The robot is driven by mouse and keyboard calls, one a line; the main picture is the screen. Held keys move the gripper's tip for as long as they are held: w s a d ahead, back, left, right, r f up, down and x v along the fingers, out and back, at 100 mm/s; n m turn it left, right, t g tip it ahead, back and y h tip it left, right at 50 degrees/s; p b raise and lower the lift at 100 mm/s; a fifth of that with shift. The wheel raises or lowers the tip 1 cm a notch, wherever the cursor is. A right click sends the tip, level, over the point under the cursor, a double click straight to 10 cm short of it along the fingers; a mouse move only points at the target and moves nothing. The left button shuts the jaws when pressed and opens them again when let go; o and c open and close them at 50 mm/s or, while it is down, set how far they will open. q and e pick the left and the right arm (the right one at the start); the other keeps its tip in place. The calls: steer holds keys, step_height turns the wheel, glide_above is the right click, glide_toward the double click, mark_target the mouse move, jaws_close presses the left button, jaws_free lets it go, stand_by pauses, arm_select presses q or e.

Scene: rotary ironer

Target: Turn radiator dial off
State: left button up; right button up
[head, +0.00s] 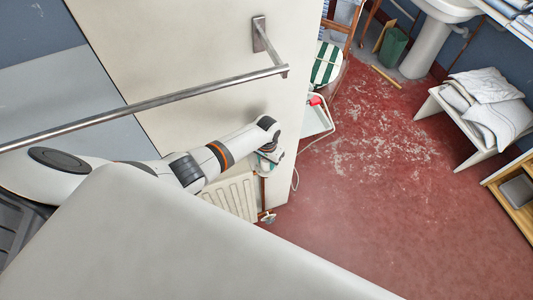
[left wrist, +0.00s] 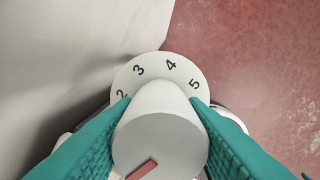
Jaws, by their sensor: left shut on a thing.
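The radiator dial (left wrist: 160,130) fills the middle of the left wrist view. It is a white knob with a grey face and a red mark near the bottom of that face. A white ring (left wrist: 158,72) around it shows the numbers 2, 3, 4 and 5. My left gripper (left wrist: 160,112) is shut on the dial, with one teal finger on each side. In the head view my left gripper (head: 266,158) is at the upper right end of the cream radiator (head: 236,197) and largely hides the dial. My right gripper is not in view.
A metal rail (head: 150,102) runs along the cream wall panel above my left arm. A large pale surface (head: 160,245) covers the lower left. A pipe fitting (head: 267,217) sits low beside the radiator. The red floor (head: 390,220) to the right is mostly clear.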

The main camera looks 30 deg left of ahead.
arm_select(q)
steer(key=n+p, duration=0.1)
steer(key=n, duration=0.2)
steer(key=shift+r, duration=0.1)
steer(key=shift+w+n+p, duration=0.1)
steer(key=shift+n+p, duration=0.3)
steer(key=shift+n, duration=1.3)
steer(key=o, duration=1)
steer(key=shift+r, duration=0.35)
step_height(320, 180, up, 11)
steer(key=p, duration=0.1)
steer(key=shift+r, duration=0.1)
